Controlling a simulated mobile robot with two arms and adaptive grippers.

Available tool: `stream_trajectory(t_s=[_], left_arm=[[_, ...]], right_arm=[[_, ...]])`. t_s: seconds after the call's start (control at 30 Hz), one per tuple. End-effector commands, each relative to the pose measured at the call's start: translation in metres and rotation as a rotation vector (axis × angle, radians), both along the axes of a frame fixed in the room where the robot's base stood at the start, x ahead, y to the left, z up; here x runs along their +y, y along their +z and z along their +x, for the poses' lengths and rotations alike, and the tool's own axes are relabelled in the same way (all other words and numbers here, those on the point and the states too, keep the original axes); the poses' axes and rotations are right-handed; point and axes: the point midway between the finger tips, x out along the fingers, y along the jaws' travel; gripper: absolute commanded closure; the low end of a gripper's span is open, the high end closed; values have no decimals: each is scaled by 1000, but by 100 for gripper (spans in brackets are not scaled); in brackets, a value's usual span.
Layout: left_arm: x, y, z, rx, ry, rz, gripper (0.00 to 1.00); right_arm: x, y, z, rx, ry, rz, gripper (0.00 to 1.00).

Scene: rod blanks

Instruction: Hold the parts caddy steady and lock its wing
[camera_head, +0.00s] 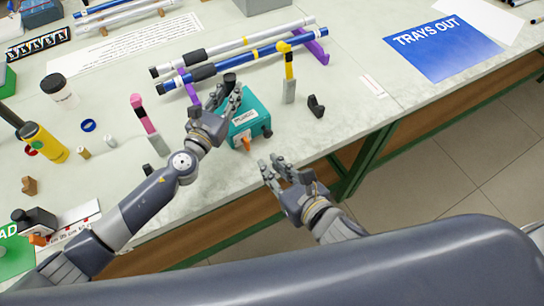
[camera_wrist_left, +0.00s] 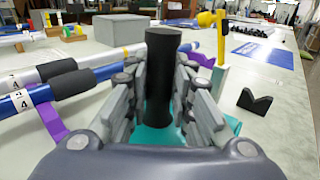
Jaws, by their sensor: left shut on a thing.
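The parts caddy is a teal box (camera_head: 262,106) with a white label, near the table's front edge. A black upright post (camera_head: 230,78) rises from it. A small orange wing (camera_head: 246,143) sits low on its front, and a dark knob is at its right corner. My left gripper (camera_head: 228,94) is shut on the black post; in the left wrist view the post (camera_wrist_left: 162,80) stands between its fingers, with teal below. My right gripper (camera_head: 281,168) is open and empty, right of and in front of the caddy, apart from it.
Blue and white rods (camera_head: 240,66) lie across purple supports (camera_head: 318,46) behind the caddy. A yellow-headed tool (camera_head: 288,72) and a black V-shaped block (camera_head: 316,106) stand to its right. A pink-handled tool (camera_head: 146,118) and a yellow bottle (camera_head: 42,142) are left. The front right tabletop is clear.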

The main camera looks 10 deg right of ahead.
Motion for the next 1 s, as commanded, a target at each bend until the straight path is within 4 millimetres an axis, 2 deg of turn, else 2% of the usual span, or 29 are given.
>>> stream_trajectory(t_s=[0.03, 0.07, 0.13, 0.57, 0.77, 1.0], left_arm=[[0, 0, 0, 0, 0, 0, 100], [0, 0, 0, 0, 0, 0, 72], [0, 0, 0, 0, 0, 0, 56], [3, -1, -4, 1, 0, 1, 55], [18, -2, -29, 3, 0, 2, 55], [44, -2, -73, 4, 0, 1, 55]], right_arm=[[0, 0, 0, 0, 0, 0, 82], [0, 0, 0, 0, 0, 0, 82], [0, 0, 0, 0, 0, 0, 82], [0, 0, 0, 0, 0, 0, 82], [0, 0, 0, 0, 0, 0, 82], [0, 0, 0, 0, 0, 0, 82]])
